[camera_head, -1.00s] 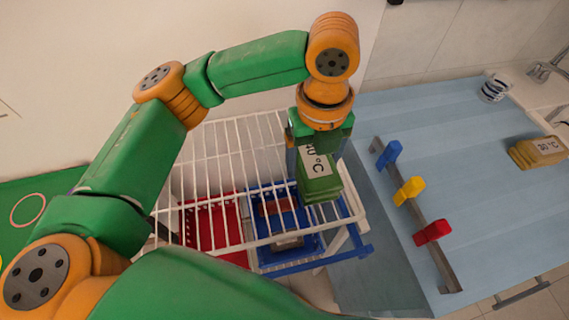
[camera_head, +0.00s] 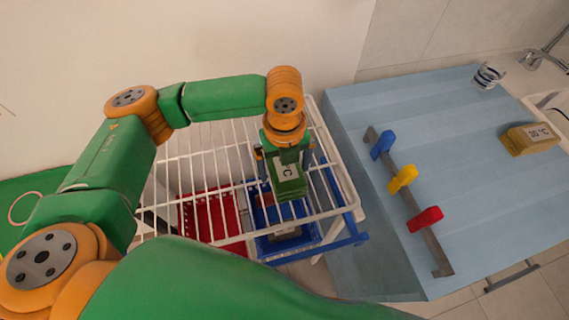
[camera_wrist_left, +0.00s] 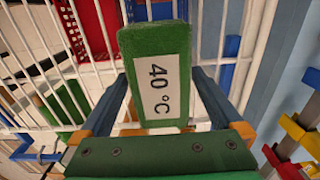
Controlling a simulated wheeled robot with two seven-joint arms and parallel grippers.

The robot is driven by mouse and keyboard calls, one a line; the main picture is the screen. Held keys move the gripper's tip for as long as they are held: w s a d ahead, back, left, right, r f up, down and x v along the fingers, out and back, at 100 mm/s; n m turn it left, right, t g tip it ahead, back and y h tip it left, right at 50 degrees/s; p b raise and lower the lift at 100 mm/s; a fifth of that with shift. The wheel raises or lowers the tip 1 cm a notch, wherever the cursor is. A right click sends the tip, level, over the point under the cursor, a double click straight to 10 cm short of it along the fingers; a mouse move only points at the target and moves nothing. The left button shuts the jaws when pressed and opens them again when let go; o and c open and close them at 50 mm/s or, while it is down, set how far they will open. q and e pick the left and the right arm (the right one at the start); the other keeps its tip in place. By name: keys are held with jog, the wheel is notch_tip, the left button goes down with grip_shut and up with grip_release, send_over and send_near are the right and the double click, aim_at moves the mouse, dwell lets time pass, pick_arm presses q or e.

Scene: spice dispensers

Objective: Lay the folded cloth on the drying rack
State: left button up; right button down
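The folded cloth (camera_head: 290,188) is a green block with a white label that reads 40 °C in the left wrist view (camera_wrist_left: 160,88). My left gripper (camera_head: 285,168) is shut on it, with one finger on each side in the left wrist view. The cloth is over the right part of the white wire drying rack (camera_head: 340,165). I cannot tell whether its underside touches the wires. The rack's bars also show behind the cloth in the left wrist view. My right gripper is not in view.
A red crate (camera_head: 208,222) and a blue crate (camera_head: 312,232) stand beneath the rack. Right of it, the blue counter (camera_head: 470,210) bears a rail with blue, yellow and red clips (camera_head: 403,179), a yellow folded cloth (camera_head: 519,140) and a striped cup (camera_head: 488,76). The rack's left part is bare.

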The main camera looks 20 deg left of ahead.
pick_arm(q)
jog(key=shift+r, duration=0.1)
notch_tip(320, 180, up, 12)
dwell(0.6)
